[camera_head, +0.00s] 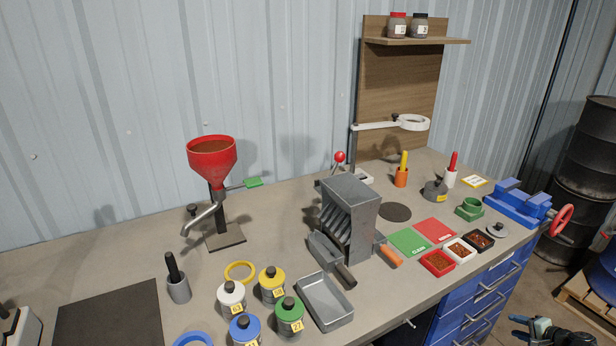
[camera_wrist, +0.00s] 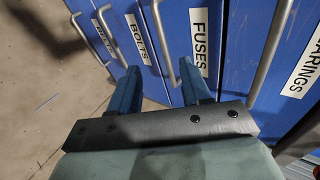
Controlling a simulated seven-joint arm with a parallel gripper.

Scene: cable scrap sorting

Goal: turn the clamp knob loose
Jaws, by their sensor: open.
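No part is clearly marked as the clamp knob. A small black knob (camera_head: 192,209) sits on the stand of the red funnel (camera_head: 212,157) at the left of the bench. A blue vise (camera_head: 516,203) with a red handwheel (camera_head: 562,220) stands at the bench's right end. My gripper (camera_head: 516,321) is low at the bottom right, beside the drawers and away from all of these. In the wrist view my gripper (camera_wrist: 160,82) is open and empty.
Blue drawers (camera_head: 484,303) with metal handles are under the bench; the wrist view shows the FUSES label (camera_wrist: 200,40) close beyond my fingers. A grey slotted box (camera_head: 352,208), coloured jars and small trays crowd the bench. Black barrels (camera_head: 586,150) and a pallet stand right.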

